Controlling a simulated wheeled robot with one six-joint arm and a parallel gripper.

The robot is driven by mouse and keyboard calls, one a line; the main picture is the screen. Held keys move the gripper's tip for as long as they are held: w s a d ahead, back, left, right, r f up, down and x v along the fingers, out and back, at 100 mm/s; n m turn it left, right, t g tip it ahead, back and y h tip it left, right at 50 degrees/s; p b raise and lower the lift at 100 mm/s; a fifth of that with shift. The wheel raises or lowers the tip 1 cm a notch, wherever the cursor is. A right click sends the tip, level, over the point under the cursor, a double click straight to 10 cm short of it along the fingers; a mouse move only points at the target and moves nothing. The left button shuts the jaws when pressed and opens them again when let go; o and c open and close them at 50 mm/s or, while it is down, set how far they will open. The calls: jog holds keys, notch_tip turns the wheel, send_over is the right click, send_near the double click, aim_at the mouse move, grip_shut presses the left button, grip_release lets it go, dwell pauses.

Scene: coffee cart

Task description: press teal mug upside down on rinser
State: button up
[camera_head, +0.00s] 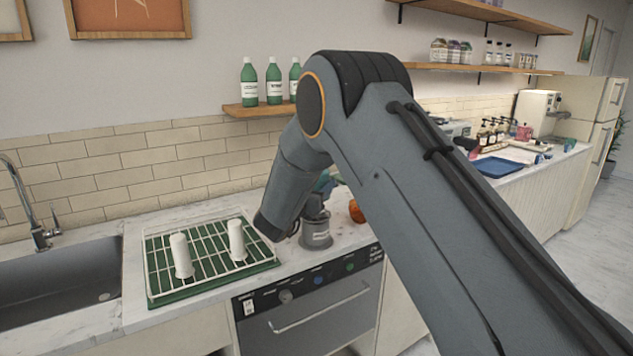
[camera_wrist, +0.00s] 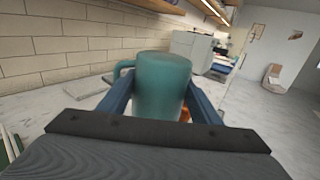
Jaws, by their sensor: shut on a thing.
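The teal mug (camera_wrist: 162,88) is between the two blue fingers of my gripper (camera_wrist: 158,95) in the wrist view, its handle (camera_wrist: 121,68) sticking out to the left. My gripper is shut on it. In the head view, only a small teal part of the mug (camera_head: 324,182) shows past my arm, above a grey round labelled fixture (camera_head: 316,238) on the counter, which looks like the rinser. The fixture is partly hidden by my arm. I cannot tell whether the mug touches it, nor which end of the mug is up.
A drying rack (camera_head: 205,262) with two white upright posts is left of the grey fixture, and a sink (camera_head: 60,285) is further left. An orange object (camera_head: 356,211) stands just right of the fixture. Green bottles (camera_head: 273,80) stand on a wall shelf above.

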jog(key=shift+s+a+f, duration=0.1)
jog(key=shift+a+f, duration=0.1)
jog(key=shift+f, duration=0.45)
jog(key=shift+s+a+f, duration=0.1)
jog(key=shift+a+f, duration=0.05)
jog(key=shift+f, duration=0.45)
jog(key=shift+f+b, duration=0.35)
jog(key=shift+f, duration=0.65)
jog(key=shift+d+f+b, duration=0.1)
jog(key=shift+f+b, duration=0.8)
jog(key=shift+f, duration=0.1)
dwell(1.5)
jog(key=shift+r, duration=0.1)
dwell(0.6)
notch_tip(320, 180, up, 7)
jog(key=shift+p, duration=0.4)
dwell(0.4)
dwell(0.4)
